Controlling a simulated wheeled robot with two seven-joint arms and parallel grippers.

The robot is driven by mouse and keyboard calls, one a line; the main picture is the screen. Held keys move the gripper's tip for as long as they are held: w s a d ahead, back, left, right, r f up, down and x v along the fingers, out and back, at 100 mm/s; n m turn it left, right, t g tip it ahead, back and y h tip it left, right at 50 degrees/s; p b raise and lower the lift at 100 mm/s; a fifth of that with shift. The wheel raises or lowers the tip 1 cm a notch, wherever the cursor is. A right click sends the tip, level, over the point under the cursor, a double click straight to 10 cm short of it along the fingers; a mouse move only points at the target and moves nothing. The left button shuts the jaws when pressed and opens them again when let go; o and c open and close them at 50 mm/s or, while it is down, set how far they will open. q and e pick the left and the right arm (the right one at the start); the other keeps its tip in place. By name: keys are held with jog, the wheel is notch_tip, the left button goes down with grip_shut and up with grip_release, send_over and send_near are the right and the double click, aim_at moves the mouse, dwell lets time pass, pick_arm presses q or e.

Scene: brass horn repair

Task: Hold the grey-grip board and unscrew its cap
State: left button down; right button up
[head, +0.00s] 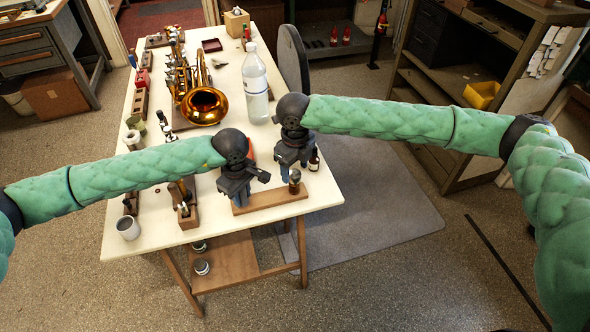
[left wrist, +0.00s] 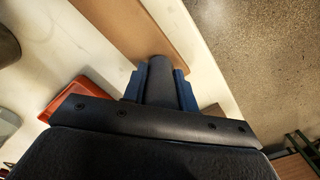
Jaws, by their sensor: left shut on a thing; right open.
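The wooden board (head: 268,203) lies near the front right corner of the white table. Its grey grip (left wrist: 158,82) stands between the blue fingers of my left gripper (left wrist: 158,90), which is shut on it. In the head view my left gripper (head: 240,198) hides most of the grip. A small dark jar with a cap (head: 294,177) stands upright at the right end of the board. My right gripper (head: 292,168) is open just above and behind the capped jar. I cannot tell whether its fingers touch the cap.
A small brown bottle (head: 314,160) stands close to my right gripper. Behind are a clear plastic bottle (head: 255,88) and a brass horn (head: 203,104). A wooden block with tools (head: 186,210) and a cup (head: 128,228) stand to the left.

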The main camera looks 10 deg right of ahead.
aim_at(295, 173)
jog(key=shift+r, duration=3.2)
pick_arm(q)
jog(key=c, duration=1)
grip_release()
